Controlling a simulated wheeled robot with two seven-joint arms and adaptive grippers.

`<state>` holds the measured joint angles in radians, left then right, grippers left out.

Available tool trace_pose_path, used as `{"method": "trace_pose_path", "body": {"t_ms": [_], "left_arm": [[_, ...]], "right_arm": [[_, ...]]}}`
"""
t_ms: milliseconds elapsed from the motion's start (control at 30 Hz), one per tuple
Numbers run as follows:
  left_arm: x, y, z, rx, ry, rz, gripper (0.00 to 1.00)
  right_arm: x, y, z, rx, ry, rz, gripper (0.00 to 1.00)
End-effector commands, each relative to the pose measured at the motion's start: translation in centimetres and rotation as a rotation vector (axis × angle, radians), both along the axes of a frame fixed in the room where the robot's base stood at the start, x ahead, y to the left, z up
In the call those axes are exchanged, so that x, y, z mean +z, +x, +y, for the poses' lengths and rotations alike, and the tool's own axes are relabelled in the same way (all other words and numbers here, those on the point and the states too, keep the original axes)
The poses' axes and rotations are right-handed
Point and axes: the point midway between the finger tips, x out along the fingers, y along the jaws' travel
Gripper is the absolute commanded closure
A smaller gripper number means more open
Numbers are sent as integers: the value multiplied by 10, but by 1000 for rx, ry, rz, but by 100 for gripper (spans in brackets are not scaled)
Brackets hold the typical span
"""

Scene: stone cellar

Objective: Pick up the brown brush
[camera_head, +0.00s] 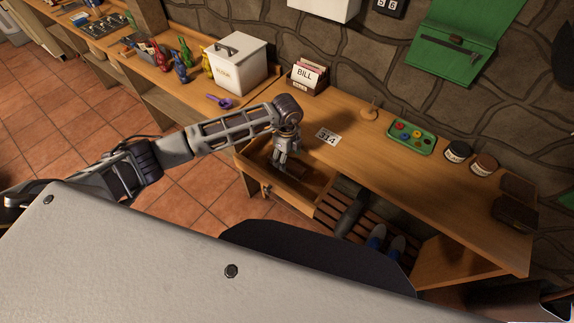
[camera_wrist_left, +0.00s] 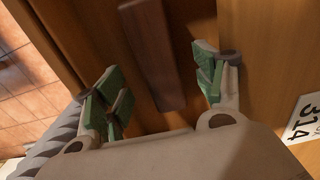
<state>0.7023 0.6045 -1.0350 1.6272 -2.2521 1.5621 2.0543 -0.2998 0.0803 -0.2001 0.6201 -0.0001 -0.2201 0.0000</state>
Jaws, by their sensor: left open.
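The brown brush (camera_wrist_left: 152,55) looks like a long, plain brown block in the wrist view. It lies in the open wooden drawer (camera_head: 262,182) of the workbench; no bristles show. My left gripper (camera_head: 281,165) reaches down into the drawer in the head view. In the wrist view its green-padded fingers (camera_wrist_left: 162,95) are spread apart, one on each side of the near end of the brush. Nothing is held between them. I cannot tell how far above the brush the fingertips are. My right gripper is not in view.
The drawer walls stand close around my left gripper. On the bench are a number card (camera_head: 328,137), a bill box (camera_head: 307,78), a green tray (camera_head: 411,137), jars (camera_head: 457,152) and dark brown items (camera_head: 515,212). A slatted shelf (camera_head: 372,222) lies below.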

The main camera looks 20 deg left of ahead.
Motion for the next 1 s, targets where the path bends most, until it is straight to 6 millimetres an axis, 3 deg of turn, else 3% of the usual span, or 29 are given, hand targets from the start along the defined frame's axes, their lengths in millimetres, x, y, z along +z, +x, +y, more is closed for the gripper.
{"method": "trace_pose_path", "body": {"t_ms": [333,867,1000], "left_arm": [[-36,-1,0,-1,1,2,30],[-40,-1,0,-1,0,1,30],[-40,-1,0,-1,0,1,46]], "right_arm": [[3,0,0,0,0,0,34],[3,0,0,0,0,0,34],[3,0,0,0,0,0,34]]}}
